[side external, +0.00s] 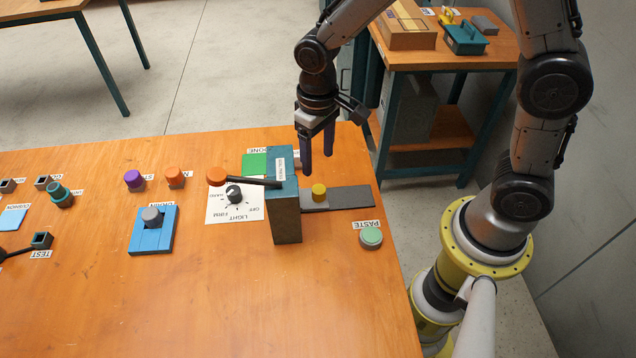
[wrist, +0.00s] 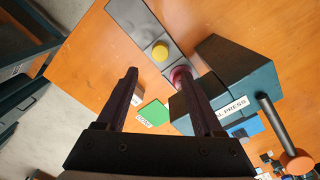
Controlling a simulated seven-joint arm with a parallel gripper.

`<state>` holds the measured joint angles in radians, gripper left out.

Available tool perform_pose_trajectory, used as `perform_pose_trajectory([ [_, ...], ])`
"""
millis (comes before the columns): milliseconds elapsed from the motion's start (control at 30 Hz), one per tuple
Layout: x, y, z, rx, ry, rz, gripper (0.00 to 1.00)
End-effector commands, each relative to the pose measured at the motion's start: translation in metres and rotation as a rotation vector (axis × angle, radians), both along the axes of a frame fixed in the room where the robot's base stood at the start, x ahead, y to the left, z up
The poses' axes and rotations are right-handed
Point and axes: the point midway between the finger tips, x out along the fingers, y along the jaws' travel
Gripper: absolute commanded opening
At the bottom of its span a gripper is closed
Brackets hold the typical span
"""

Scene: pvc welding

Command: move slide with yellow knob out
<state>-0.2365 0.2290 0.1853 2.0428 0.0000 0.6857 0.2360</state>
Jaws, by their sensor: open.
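The yellow knob (side external: 319,192) stands on a grey slide (side external: 314,206) that lies on a dark flat track (side external: 352,196) at the right side of the teal press (side external: 285,218). In the wrist view the yellow knob (wrist: 159,51) is on the grey slide, beyond my fingertips, with the press to its right. My gripper (side external: 318,164) is open and empty, with its fingers pointing down above and behind the knob. It also shows in the wrist view (wrist: 160,80), where a pinkish round object (wrist: 180,75) is partly hidden by the right finger.
The press has a lever with an orange ball (side external: 216,176) reaching left over a dial card (side external: 232,208). A green pad (side external: 255,164) lies behind the press. A green PASTE button (side external: 371,238) is in front of the track. The table's right edge is close to the track.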

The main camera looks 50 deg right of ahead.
Motion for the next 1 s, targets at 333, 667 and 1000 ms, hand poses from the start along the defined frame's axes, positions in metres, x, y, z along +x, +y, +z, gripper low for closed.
perform_pose_trajectory([
  [333,-0.001,-0.001,-0.067,-0.001,0.005,0.0,0.69],
  [667,-0.001,0.0,-0.093,0.0,0.0,-0.001,0.69],
  [1000,0.0,0.0,-0.094,0.0,-0.001,-0.001,0.56],
])
